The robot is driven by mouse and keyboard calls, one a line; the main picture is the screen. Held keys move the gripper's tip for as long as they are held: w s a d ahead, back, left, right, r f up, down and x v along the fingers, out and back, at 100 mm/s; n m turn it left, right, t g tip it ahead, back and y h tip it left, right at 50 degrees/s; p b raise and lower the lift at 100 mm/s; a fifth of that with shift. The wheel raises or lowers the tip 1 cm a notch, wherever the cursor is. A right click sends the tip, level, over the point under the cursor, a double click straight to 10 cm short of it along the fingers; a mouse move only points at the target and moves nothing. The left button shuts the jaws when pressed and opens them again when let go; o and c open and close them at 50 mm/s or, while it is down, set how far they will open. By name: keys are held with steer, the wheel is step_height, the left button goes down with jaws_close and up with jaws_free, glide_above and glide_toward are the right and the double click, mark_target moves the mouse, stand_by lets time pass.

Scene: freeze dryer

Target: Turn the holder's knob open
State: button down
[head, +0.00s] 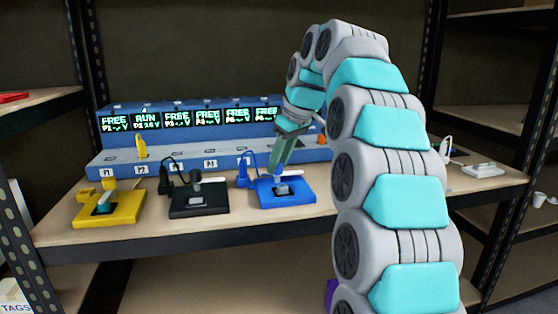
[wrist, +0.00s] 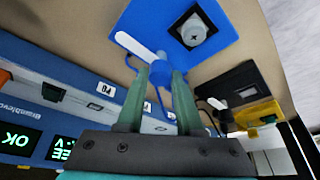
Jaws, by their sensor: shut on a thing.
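The blue holder (head: 300,192) stands on the shelf, right of the black one. It is a flat plate with a dark square seat (wrist: 205,14) and a grey round-topped piece (wrist: 193,31) in it, also visible in the head view (head: 283,190). A white lever-like knob (wrist: 134,45) sits at the plate's edge in the wrist view. My gripper (wrist: 167,70) points at the holder from above, its green fingers closed around the inner end of the knob. The exact contact is partly hidden by the fingers. In the head view my gripper (head: 279,168) is just above the blue holder.
A black holder (head: 198,204) and a yellow holder (head: 122,213) stand to the left on the same shelf. A blue station with several lit screens (head: 146,121) runs behind them. A yellow plug (head: 141,147) stands on its ledge. A white device (head: 482,170) lies at the right.

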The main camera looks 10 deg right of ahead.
steer(key=shift+n, duration=0.3)
steer(key=c, duration=0.6)
jaws_free()
steer(key=shift+o, duration=0.2)
steer(key=shift+r, duration=0.15)
steer(key=shift+v, duration=0.85)
steer(key=p+v, duration=0.4)
steer(key=v, duration=0.1)
steer(key=shift+s+d+r, duration=0.1)
steer(key=shift+d+r, duration=0.1)
steer(key=shift+r, duration=0.15)
